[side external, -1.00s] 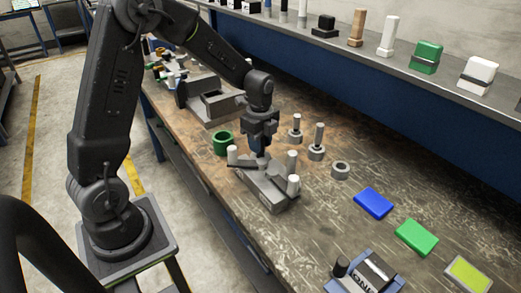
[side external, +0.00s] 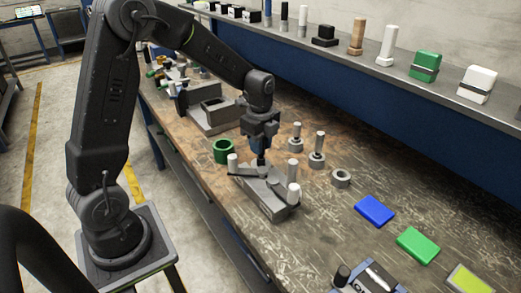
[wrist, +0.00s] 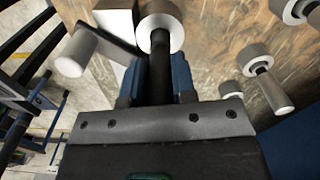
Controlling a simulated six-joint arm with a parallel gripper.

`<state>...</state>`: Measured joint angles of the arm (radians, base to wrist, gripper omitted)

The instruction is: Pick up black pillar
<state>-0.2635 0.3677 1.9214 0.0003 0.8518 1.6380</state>
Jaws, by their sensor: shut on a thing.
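The black pillar (side external: 261,161) is a narrow dark upright piece below my gripper (side external: 262,149), over the middle of a grey fixture (side external: 272,207). My gripper is shut on the pillar's upper part. In the wrist view the black pillar (wrist: 160,78) runs between my gripper's dark blue fingers (wrist: 159,84). A pale round metal piece (wrist: 160,22) shows at its far end. I cannot tell whether the pillar's lower end touches the fixture.
White pegs (side external: 294,193) stand on the fixture. A green ring (side external: 223,151) is behind it on the left. Grey stands with rods (side external: 318,150) and a grey ring (side external: 341,178) are to the right. Blue (side external: 374,210) and green (side external: 417,244) blocks lie in front on the right.

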